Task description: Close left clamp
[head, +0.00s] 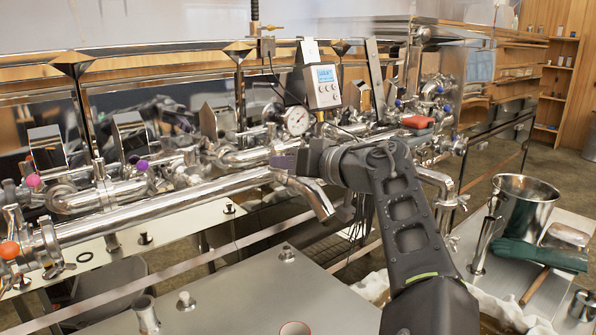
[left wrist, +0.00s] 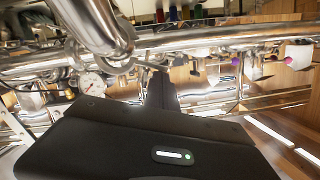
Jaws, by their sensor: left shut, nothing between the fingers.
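My left gripper (head: 290,163) is shut and empty, its tips pointing left at the pipework in the middle of the head view. In the left wrist view the dark fingers (left wrist: 161,92) reach up toward a steel pipe joint with a clamp-like collar (left wrist: 118,55). A clamped pipe joint (head: 48,245) with an orange knob (head: 9,250) is at the far left. I cannot tell which joint is the left clamp, or whether it is open. My right gripper is not in view.
Long steel pipes (head: 160,208) with valves run across the view. A dial gauge (head: 296,120) and a digital display box (head: 322,86) stand close behind my gripper. A steel bucket (head: 522,208) is on the right table. Floor is clear at far right.

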